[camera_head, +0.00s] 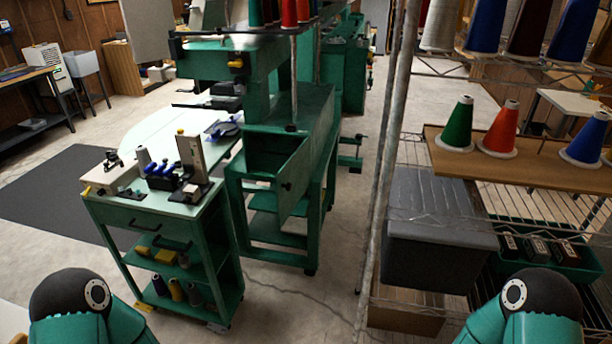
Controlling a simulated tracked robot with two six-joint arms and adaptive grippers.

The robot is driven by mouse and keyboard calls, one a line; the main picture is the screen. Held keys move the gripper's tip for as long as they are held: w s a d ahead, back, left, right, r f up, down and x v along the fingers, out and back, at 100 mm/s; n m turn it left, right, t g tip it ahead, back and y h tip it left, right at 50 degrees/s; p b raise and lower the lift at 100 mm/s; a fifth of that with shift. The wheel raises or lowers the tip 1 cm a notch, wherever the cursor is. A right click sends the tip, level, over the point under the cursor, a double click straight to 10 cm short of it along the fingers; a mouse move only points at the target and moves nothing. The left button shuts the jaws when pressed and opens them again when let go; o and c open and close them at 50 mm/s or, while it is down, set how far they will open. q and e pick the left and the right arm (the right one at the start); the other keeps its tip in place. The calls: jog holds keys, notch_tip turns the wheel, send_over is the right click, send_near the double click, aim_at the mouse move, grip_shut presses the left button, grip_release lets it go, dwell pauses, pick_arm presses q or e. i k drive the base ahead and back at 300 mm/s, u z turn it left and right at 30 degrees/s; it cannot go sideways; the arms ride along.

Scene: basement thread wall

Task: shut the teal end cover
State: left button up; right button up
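The teal end cover (297,178) is a flat panel with a small dark knob, at the near end of the teal machine (313,107). It stands swung open, its free edge toward me. To its left the open end of the machine shows a dark hollow compartment (268,153). The cover's hinge line is too small to make out. Only the upper parts of my two arms show at the bottom corners. Neither of my grippers is in view.
A teal cart (151,211) with tools on top stands left of the cover. A metal post (385,150) and wire rack with a grey bin (440,242) and thread cones (502,128) stand at the right. Between cart and post, concrete floor (300,310) is clear.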

aim_at(292, 181)
jog(key=i, duration=0.85)
jog(key=u, duration=0.05)
